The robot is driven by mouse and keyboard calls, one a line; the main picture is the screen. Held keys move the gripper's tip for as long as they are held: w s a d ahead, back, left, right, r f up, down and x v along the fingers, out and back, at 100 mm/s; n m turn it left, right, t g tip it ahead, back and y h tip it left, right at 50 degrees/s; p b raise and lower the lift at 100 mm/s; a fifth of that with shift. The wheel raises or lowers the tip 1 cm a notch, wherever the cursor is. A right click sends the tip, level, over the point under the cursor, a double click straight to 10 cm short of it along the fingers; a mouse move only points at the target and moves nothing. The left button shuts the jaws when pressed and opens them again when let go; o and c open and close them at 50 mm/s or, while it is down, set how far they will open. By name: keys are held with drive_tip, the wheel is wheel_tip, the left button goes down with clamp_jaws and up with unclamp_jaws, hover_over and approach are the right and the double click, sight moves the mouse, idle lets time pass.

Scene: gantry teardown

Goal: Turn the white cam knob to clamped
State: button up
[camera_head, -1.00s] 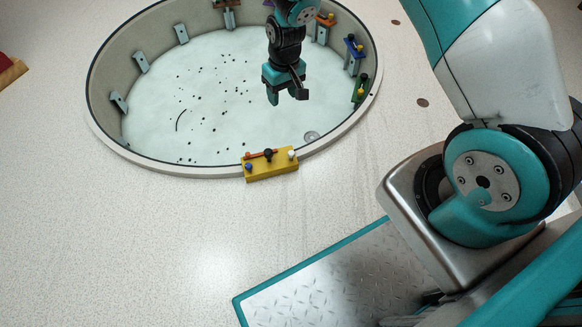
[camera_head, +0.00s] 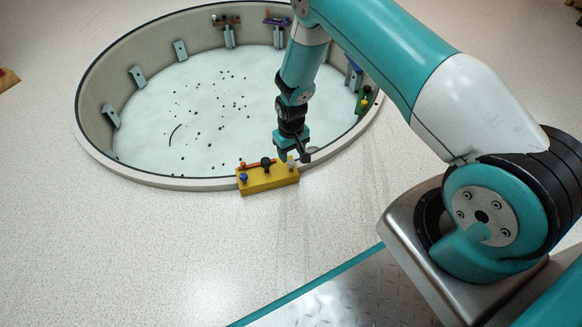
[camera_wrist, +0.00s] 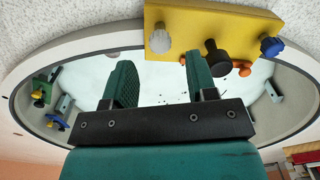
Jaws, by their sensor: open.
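The white cam knob (camera_head: 291,161) stands at the right end of a yellow block (camera_head: 268,181) on the near rim of the round basin. It is partly hidden by my gripper (camera_head: 292,157) in the head view. In the wrist view the white knob (camera_wrist: 160,40) lies just beyond the fingertips, in line with the gap between them. My gripper (camera_wrist: 158,64) is open and empty, pointing at the knob from the basin side. No contact with the knob shows clearly.
The block also carries a black knob (camera_head: 266,163), a blue knob (camera_head: 243,178) and an orange bar (camera_head: 249,166). In the wrist view the black knob (camera_wrist: 214,54) is close to one finger. Several brackets line the basin wall (camera_head: 92,125). Dark specks dot the basin floor.

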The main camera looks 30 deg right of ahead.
sight(291, 162)
wheel_tip(291, 162, down, 5)
drive_tip(key=shift+r+b, duration=0.1)
drive_tip(key=shift+b, duration=0.9)
drive_tip(key=c, duration=0.9)
